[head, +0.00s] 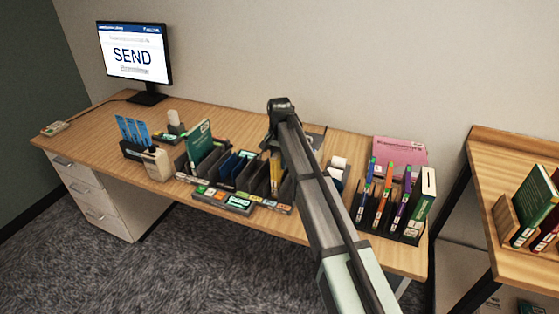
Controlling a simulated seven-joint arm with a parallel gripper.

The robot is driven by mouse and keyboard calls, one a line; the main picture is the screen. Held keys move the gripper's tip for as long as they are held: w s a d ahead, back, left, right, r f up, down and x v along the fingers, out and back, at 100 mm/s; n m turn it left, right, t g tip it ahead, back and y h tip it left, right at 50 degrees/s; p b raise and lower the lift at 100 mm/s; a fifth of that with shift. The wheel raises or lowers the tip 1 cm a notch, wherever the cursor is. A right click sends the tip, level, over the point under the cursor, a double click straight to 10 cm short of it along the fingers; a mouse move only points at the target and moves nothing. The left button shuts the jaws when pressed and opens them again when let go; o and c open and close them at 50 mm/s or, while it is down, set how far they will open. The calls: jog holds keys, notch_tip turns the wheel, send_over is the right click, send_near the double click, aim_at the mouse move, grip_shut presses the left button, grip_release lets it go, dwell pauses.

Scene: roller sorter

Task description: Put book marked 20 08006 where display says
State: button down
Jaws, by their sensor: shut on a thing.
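The display (133,55) at the back left reads SEND in large letters, with a smaller line beneath too blurred to read. My arm reaches from the bottom right over the desk, its far end bending down above the dark sorter (243,185). My gripper's fingers and anything between them are hidden behind the arm. A green book (199,143) stands tall at the sorter's left end. A yellow-orange item (275,172) stands in a slot right beside my arm. Coloured labels (225,198) run along the sorter's front. I cannot read the number 20 08006 on any book.
A dark rack (410,236) with several coloured spines stands at the desk's right end. Books (535,205) sit in a wooden holder on the right-hand table. The desk's left part is mostly clear.

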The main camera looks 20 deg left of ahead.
jog(key=shift+f, duration=0.1)
jog(key=c, duration=0.8)
grip_release()
notch_tip(320, 180, up, 14)
jog(key=shift+f, duration=0.1)
